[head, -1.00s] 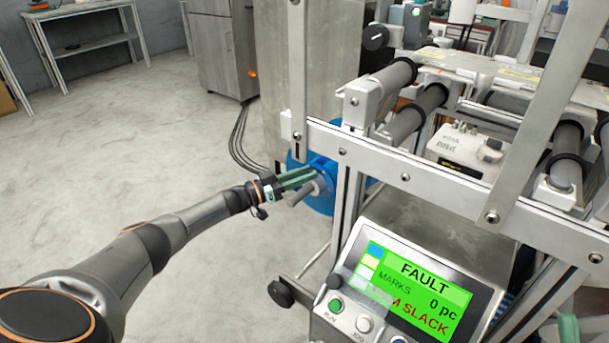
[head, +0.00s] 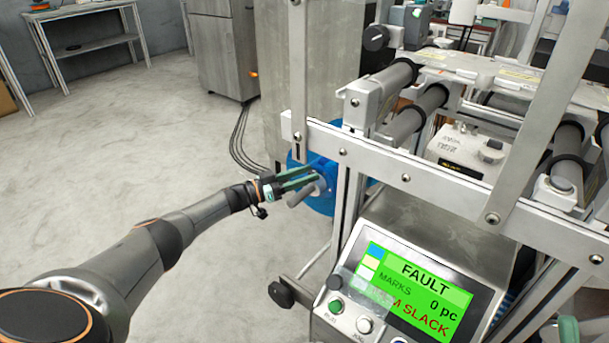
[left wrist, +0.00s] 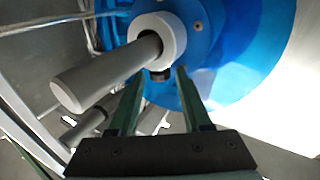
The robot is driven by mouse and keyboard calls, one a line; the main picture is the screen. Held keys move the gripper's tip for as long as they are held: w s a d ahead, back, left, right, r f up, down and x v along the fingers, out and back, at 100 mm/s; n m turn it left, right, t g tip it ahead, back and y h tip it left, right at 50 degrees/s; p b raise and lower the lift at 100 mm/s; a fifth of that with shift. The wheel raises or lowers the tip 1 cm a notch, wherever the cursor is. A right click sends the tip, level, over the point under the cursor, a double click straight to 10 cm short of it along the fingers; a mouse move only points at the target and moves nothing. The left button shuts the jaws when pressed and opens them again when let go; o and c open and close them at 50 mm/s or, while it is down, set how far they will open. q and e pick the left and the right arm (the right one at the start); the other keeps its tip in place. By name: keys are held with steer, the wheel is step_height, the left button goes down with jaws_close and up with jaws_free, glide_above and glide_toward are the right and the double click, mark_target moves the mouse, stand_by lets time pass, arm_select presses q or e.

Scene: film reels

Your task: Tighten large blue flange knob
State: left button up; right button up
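The large blue flange (head: 326,203) stands behind the frame's left end in the head view; its blue disc (left wrist: 235,60) fills the upper right of the left wrist view. A pale collar (left wrist: 172,35) and a grey shaft (left wrist: 105,75) stick out from its centre. A small dark knob (left wrist: 160,75) shows just below the collar. My left gripper (left wrist: 158,78) is open, its green fingertips on either side of the knob; I cannot tell whether they touch it. In the head view the left gripper (head: 316,175) reaches the flange hub. A green piece at the lower right may be my right gripper.
A control panel (head: 415,290) showing "FAULT" and "SLACK" stands right of the gripper. A metal frame rail (head: 430,176) with rollers (head: 410,120) runs above it. A black round foot (head: 284,292) sits low at the frame's left. The floor at left is clear.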

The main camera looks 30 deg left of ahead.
arm_select(q)
steer(key=shift+o, duration=0.8)
steer(key=shift+s+d+n+t+y, duration=0.15)
steer(key=shift+n+t+y, duration=0.25)
steer(key=shift+n+y, duration=0.45)
